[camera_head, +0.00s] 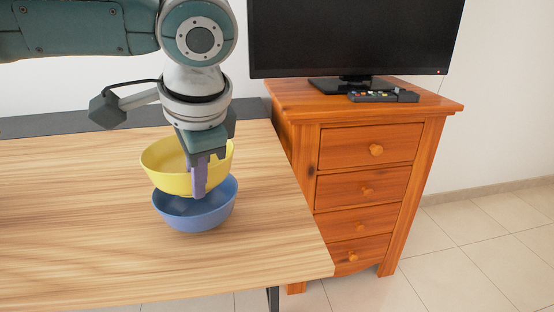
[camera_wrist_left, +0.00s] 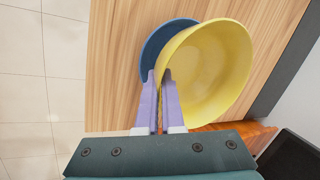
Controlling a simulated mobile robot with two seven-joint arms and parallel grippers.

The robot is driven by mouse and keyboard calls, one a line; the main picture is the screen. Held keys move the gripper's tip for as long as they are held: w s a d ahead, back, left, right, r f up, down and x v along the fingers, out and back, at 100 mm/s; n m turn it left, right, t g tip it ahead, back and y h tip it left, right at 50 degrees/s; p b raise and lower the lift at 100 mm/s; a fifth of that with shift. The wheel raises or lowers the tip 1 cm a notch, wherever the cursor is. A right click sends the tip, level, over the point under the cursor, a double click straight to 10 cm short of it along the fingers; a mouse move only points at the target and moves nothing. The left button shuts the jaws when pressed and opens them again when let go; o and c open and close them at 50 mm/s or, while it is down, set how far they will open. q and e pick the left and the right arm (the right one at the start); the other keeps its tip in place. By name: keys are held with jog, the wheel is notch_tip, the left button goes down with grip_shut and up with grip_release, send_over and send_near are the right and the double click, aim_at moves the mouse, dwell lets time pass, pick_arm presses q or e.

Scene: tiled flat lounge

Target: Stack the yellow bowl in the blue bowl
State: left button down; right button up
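The yellow bowl (camera_head: 163,176) is held by its rim in my left gripper (camera_head: 199,186), roughly upright. In the head view it overlaps the back-left part of the blue bowl (camera_head: 193,218), which stands upright on the wooden table. The left wrist view shows the rim of the yellow bowl (camera_wrist_left: 212,72) between the two purple fingers of the left gripper (camera_wrist_left: 159,80). There the yellow bowl is nearer the camera and covers much of the blue bowl (camera_wrist_left: 153,47), offset to its right. Whether the bowls touch cannot be told. My right gripper is out of view.
The light wooden table (camera_head: 80,230) is clear to the left of the bowls. Its right edge is close to them. An orange-brown drawer cabinet (camera_head: 366,150) stands beyond that edge, with a television (camera_head: 355,35) and a remote control (camera_head: 372,96) on top.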

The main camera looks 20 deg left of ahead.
pick_arm(q)
jog(key=shift+f, duration=0.1)
jog(key=shift+f, duration=0.4)
jog(key=c, duration=1.1)
grip_release()
jog(key=shift+o, duration=0.2)
